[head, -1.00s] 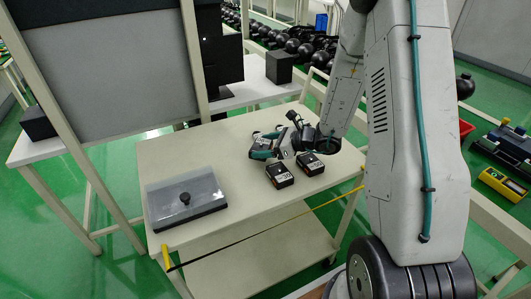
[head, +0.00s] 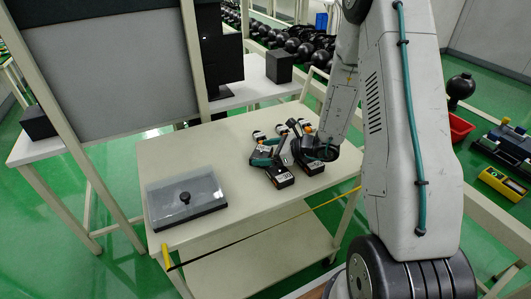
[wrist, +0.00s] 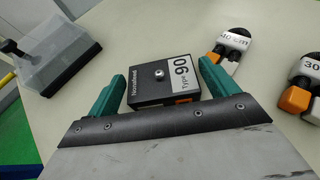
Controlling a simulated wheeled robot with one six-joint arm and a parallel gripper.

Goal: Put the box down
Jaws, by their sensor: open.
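A black box (wrist: 165,83) with a white "Type 90" label lies between the two teal fingers of my gripper (wrist: 163,88) in the wrist view. There is a small gap between the box and each finger. The box appears to rest on the cream table (head: 160,165), though its underside is hidden.
A clear-lidded case (head: 185,198) is at the table's front left. The table between case and gripper is free.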

